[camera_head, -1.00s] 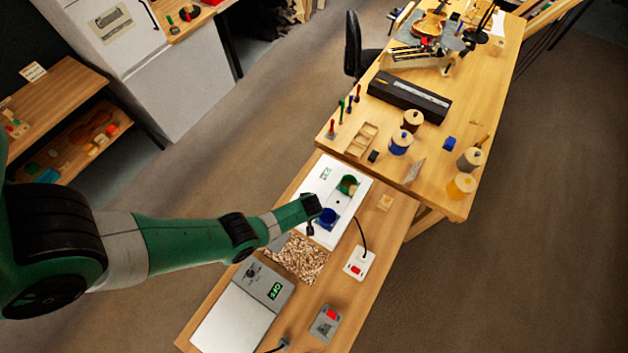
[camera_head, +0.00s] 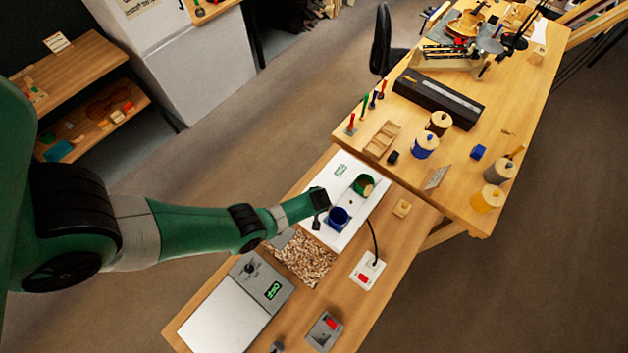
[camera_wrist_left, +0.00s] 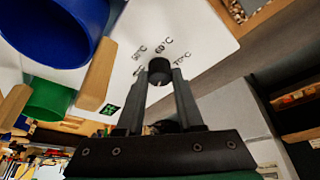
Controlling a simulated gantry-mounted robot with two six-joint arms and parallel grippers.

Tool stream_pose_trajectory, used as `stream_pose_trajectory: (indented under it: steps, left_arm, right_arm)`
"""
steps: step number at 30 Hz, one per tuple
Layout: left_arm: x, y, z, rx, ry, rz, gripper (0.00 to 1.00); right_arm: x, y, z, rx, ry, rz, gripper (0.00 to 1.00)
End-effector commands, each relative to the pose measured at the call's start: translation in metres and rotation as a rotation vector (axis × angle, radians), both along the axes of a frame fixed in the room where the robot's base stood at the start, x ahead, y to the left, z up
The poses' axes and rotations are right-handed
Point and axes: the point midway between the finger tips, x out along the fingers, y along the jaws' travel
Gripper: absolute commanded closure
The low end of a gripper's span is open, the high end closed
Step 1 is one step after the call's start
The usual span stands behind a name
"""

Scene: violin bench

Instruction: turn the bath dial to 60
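The bath (camera_head: 348,160) is a white-topped unit on the lower bench, with a blue pot (camera_head: 338,216) and a green pot (camera_head: 364,184) set in it. The bath dial (camera_wrist_left: 159,70) is a small black knob with printed marks around it, including 50, 60 and 70 °C. My left gripper (camera_head: 317,222) is at the bath's near left edge. In the left wrist view its fingertips (camera_wrist_left: 160,74) flank the dial closely and appear shut on it. A pale line shows on the dial's lower side. The dial is hidden in the head view. My right gripper is out of view.
The higher bench (camera_head: 455,185) holds several jars and a black case (camera_head: 438,98).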

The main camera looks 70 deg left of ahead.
Motion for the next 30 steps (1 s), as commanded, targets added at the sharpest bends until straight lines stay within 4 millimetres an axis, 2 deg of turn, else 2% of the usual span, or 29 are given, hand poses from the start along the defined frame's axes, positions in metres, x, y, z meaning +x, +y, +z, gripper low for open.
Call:
stream_pose_trajectory:
  steps: [1, 5, 20, 30]
  left_arm:
    - [0.0, 0.0, 0.0, 0.0, 0.0, 0.0, 0.77]
    - [0.0, 0.0, 0.0, 0.0, 0.0, 0.0, 1.0]
    - [-0.001, 0.0, 0.0, -0.001, 0.001, -0.064, 1.0]
    - [-0.003, 0.001, 0.001, -0.003, 0.001, -0.305, 1.0]
  right_arm:
    - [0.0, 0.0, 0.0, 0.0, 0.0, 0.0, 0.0]
    - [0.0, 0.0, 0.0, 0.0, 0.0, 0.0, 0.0]
    - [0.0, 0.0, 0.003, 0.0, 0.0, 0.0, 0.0]
    - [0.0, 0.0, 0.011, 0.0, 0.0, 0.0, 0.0]
